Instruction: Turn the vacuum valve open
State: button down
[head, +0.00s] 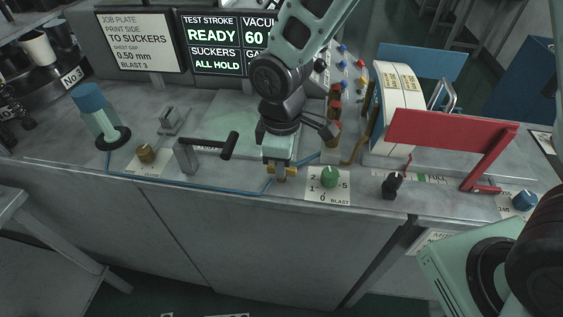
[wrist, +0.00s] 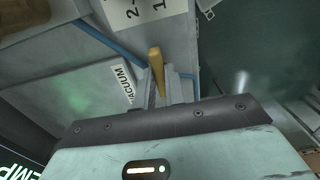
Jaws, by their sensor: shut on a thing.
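The vacuum valve (head: 291,170) has a small yellow-brass handle near the front edge of the bench. In the head view its ends stick out on both sides of my gripper (head: 280,174), which points down from above. In the wrist view the brass handle (wrist: 156,68) stands between the two finger plates, beside a label reading VACUUM (wrist: 122,85). My gripper is shut on the handle. The fingers hide the handle's middle and the valve body.
A green BLAST knob (head: 329,176) is just right of the valve. A black T-handle (head: 229,146) stands to the left. A blue hose (head: 190,188) runs along the front edge. A screen (head: 212,38) reads READY and ALL HOLD. A red flag-like plate (head: 450,135) is at right.

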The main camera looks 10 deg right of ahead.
dwell(0.4)
jog(key=c, duration=1.5)
grip_release()
jog(key=shift+o, duration=0.2)
jog(key=shift+r, duration=0.1)
notch_tip(320, 180, up, 17)
jog(key=b, duration=0.1)
jog(key=shift+r, duration=0.15)
jog(key=s+d+f+m, duration=0.2)
jog(key=s+f, duration=0.1)
jog(key=s, duration=0.5)
jog(key=s+d+f+m, duration=0.2)
jog(key=s+f+m, duration=0.1)
jog(key=s, duration=0.5)
jog(key=shift+s+d+f+m+y, duration=0.15)
jog(key=shift+d+f+m+y, duration=0.2)
jog(key=shift+f, duration=0.4)
